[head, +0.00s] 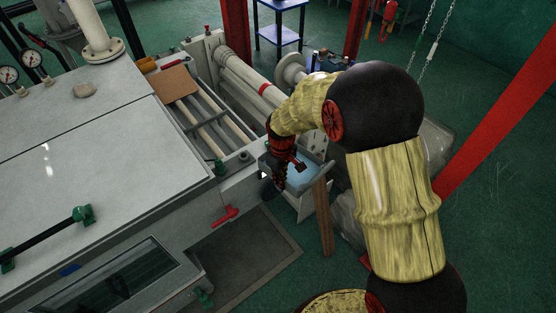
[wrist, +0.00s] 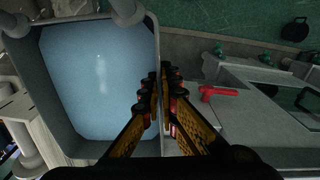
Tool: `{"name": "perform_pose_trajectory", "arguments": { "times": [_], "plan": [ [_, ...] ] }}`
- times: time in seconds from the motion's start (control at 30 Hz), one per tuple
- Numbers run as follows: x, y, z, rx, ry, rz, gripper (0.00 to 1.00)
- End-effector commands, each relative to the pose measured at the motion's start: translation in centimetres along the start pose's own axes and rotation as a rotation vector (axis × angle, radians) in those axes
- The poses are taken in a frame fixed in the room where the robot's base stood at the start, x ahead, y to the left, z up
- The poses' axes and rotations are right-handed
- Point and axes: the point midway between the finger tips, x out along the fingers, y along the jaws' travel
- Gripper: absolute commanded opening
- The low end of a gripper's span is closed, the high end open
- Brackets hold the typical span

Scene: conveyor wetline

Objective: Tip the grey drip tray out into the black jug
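The grey drip tray (wrist: 158,60) fills the left of the wrist view and holds light blue liquid. In the head view the tray (head: 318,178) is beside the machine's corner, partly hidden by my gripper (head: 287,172). In the wrist view the fingers of my gripper (wrist: 160,90) lie on either side of the tray's wall, close together, and look shut on it. The tray looks about level. A dark thing with a loop (wrist: 295,29) lies far off at the upper right of the wrist view; it may be the black jug. I cannot make out the jug clearly in the head view.
The large grey machine (head: 80,150) takes up the left, with a red lever (head: 225,216) near the tray. A brown post (head: 322,217) stands below the tray. A red beam (head: 500,110) slants at the right. A dark mat (head: 245,250) lies on the green floor.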

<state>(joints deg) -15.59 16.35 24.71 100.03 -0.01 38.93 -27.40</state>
Motion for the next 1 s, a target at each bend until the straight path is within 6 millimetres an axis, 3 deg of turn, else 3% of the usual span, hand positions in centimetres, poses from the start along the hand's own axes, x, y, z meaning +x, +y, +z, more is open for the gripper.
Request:
{"name": "perform_pose_trajectory", "arguments": {
  "times": [0.03,0.5,1.0],
  "plan": [
    [2.0,0.5,0.1,0.05,-0.001,0.0,0.0],
    [15.1,4.0,2.6,0.462,0.0,0.0,0.0],
    [28.3,6.3,7.1,0.656,-0.001,0.0,0.0]
  ]
}}
